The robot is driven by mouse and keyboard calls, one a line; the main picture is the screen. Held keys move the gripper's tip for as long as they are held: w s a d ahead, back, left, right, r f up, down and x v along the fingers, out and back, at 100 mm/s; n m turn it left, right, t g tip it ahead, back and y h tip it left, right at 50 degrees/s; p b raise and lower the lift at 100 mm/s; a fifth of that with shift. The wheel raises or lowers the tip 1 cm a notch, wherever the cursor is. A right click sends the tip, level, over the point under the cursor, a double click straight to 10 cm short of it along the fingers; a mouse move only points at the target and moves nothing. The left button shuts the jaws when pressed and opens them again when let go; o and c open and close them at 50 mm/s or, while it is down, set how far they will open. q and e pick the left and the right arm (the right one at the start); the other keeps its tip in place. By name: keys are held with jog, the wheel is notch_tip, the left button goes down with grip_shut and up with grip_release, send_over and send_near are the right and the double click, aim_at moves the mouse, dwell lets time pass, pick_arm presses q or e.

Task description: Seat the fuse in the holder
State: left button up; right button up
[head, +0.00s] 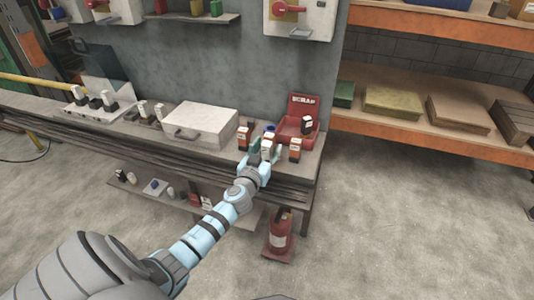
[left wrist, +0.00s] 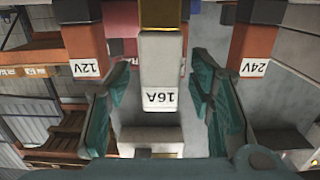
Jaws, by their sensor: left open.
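A white fuse marked 16A with a gold end stands upright between my left gripper's fingers in the left wrist view (left wrist: 160,85); its pale body also shows in the head view (head: 267,144). My left gripper (head: 263,155) is at the bench's right front edge, its teal fingers (left wrist: 158,110) open on both sides of the fuse, with visible gaps. A white base with several dark-and-white pieces (head: 90,101) sits at the bench's left; I cannot tell if it is the holder. My right gripper is out of view.
Orange-and-white blocks marked 12V (left wrist: 85,50) and 24V (left wrist: 252,45) flank the fuse. A red SCRAP bin (head: 304,103) holds a dark piece behind. A white case (head: 201,122) sits mid-bench.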

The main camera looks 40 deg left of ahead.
pick_arm(q)
jog(key=shift+w+a+f, duration=0.1)
jog(key=shift+w, duration=0.1)
jog(key=shift+s, duration=0.1)
grip_shut()
